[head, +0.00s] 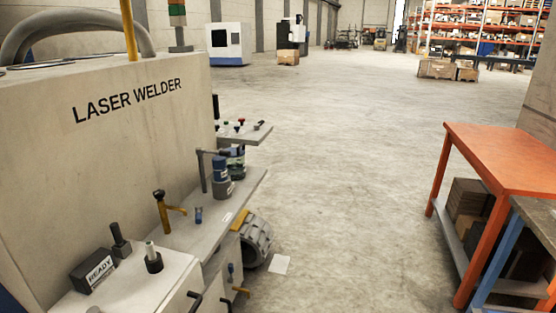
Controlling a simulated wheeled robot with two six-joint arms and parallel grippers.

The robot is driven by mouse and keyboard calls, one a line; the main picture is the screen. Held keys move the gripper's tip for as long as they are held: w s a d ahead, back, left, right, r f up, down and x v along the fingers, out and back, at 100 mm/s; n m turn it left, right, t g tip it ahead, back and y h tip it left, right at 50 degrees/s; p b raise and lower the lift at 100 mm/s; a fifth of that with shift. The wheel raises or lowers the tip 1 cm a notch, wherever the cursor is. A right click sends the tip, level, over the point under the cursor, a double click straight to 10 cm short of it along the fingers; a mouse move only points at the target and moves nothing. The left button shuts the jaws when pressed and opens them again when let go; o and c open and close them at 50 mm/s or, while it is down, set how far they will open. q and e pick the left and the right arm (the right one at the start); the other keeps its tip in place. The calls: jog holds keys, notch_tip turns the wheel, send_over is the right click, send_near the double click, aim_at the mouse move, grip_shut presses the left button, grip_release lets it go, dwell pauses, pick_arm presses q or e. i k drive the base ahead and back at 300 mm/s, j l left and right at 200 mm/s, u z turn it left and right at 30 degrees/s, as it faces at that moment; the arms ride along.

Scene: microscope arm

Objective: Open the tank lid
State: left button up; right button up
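No part labelled as a tank or a tank lid can be made out for certain. On the grey shelf of the laser welder (130,135) stand small dark and blue cylindrical containers (222,182), with a grey bent-arm fixture (203,170) beside them. A grey ribbed drum (256,240) is low beside the machine, partly hidden behind its front edge. I cannot tell whether any of these is the tank. Neither of my grippers is in view.
A black READY block (94,270) and a yellow-handled lever (162,210) stand on the machine. An orange table (510,150) with boxes below is at right. A paper sheet (279,264) lies on the floor.

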aim_at(235, 152)
jog(key=i+l+u, duration=0.8)
jog(key=u, duration=0.3)
jog(key=i+l+u, duration=0.1)
jog(key=l+u, duration=0.2)
jog(key=u, duration=0.15)
